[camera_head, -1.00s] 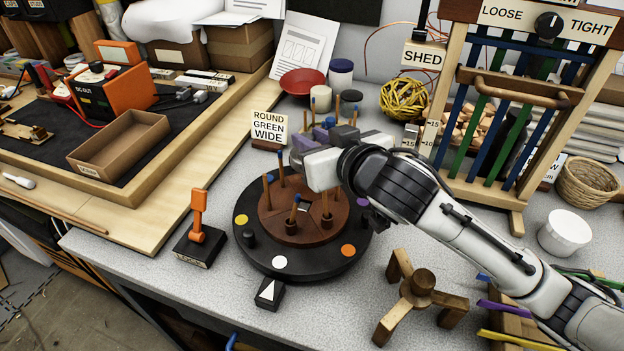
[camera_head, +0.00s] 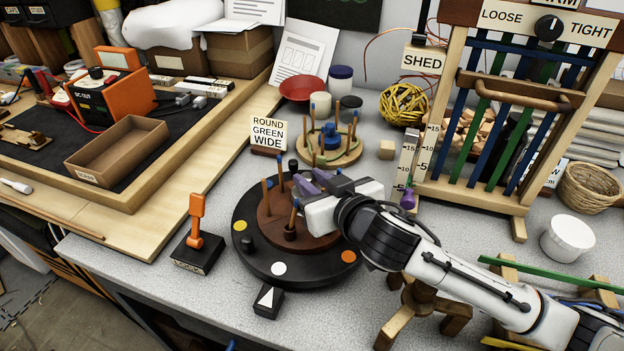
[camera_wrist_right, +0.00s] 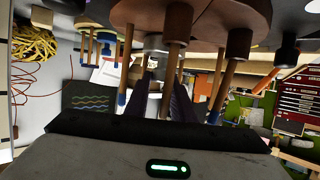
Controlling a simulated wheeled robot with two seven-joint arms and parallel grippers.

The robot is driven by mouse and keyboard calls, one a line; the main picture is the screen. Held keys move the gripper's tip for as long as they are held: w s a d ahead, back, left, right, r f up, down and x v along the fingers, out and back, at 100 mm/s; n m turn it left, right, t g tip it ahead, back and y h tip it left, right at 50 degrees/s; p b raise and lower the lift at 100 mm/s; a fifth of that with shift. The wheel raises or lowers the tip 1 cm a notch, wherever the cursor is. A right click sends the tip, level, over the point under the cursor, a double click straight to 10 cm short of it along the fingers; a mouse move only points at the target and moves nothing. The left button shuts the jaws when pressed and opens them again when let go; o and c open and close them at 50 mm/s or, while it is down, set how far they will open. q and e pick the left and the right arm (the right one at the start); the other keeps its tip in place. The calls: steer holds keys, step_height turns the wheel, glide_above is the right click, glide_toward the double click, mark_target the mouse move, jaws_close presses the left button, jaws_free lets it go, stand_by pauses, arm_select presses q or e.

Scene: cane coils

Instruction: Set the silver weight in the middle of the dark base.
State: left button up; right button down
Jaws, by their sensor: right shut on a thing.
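The silver weight (camera_wrist_right: 155,43) shows as a small grey cylinder between the fingertips in the right wrist view; in the head view I cannot make it out. My right gripper (camera_head: 312,183) has purple fingers and is shut on the weight, among the upright sticks over the brown disc. The dark base is this round brown disc (camera_head: 275,226) with blue-tipped sticks, lying on a black turntable (camera_head: 258,257). The gripper hides its back right part. The gripper also shows in the right wrist view (camera_wrist_right: 158,80). I cannot tell whether the weight touches the disc. My left gripper is not in view.
Upright sticks (camera_head: 267,197) stand close around the gripper. Behind is a pale round base (camera_head: 345,156) with sticks and a blue piece. An orange lever (camera_head: 197,215) stands left, a wooden frame (camera_head: 520,120) right, and a wooden tripod (camera_head: 455,312) in front, partly under my arm.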

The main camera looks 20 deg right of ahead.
steer(key=c, duration=1.8)
jaws_free()
steer(key=shift+r, duration=0.2)
steer(key=v, duration=1.2)
steer(key=shift+f, duration=0.1)
